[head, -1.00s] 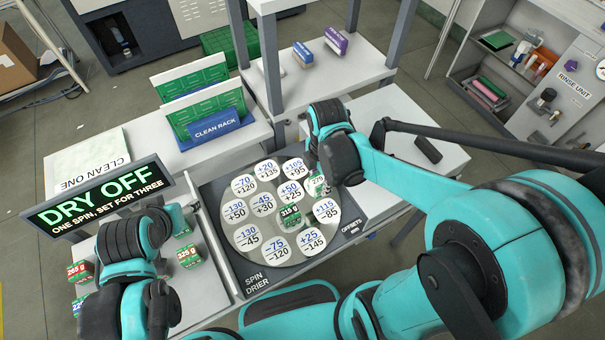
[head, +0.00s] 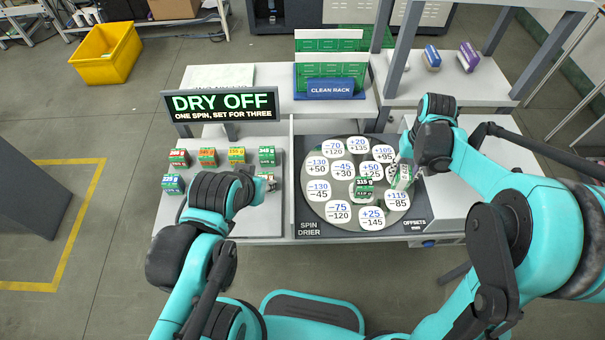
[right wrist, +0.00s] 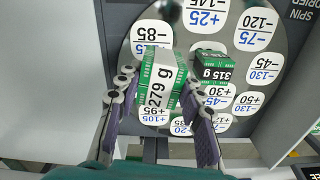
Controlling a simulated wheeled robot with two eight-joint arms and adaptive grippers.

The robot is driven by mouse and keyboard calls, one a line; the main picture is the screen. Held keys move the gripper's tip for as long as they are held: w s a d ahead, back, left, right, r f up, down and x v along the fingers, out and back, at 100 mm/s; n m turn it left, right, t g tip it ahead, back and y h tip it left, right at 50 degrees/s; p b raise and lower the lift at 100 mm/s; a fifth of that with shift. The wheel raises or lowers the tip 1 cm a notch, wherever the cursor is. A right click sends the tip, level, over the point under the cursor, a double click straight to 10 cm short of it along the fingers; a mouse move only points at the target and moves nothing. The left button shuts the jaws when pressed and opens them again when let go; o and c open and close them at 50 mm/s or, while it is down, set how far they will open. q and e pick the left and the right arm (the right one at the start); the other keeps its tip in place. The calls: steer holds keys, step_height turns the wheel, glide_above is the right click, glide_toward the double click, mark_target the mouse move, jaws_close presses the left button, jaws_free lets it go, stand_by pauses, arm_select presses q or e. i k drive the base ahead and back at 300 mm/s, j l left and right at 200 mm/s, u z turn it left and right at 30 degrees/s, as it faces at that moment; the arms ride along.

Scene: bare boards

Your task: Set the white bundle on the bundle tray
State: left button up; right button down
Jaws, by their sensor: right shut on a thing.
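My right gripper (right wrist: 158,125) is shut on the white bundle (right wrist: 163,85), a green block with a white "279 g" label. In the head view the white bundle (head: 403,176) is at the right part of the spin drier disc (head: 325,172), partly hidden by the fingers; I cannot tell whether it touches the disc. The bundle tray (head: 235,215) is the pale board at left. It carries several green bundles with coloured labels. My left gripper (head: 262,182) is over its right side; its fingers are too small and hidden to tell their state.
A bundle marked 315 g (head: 364,187) stands near the disc's middle. The DRY OFF sign (head: 220,104) stands behind the tray, and the clean rack (head: 330,88) behind the drier. A grey post (head: 402,55) rises behind the disc. The tray's front is clear.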

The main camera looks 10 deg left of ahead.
mark_target(171, 218)
steer(key=j+u, duration=0.15)
steer(key=u, duration=0.25)
steer(key=j+u, duration=0.15)
steer(key=u, duration=0.25)
steer(key=i+j+u, duration=0.1)
steer(key=u, duration=0.3)
steer(key=j+u, duration=0.1)
steer(key=u, duration=0.85)
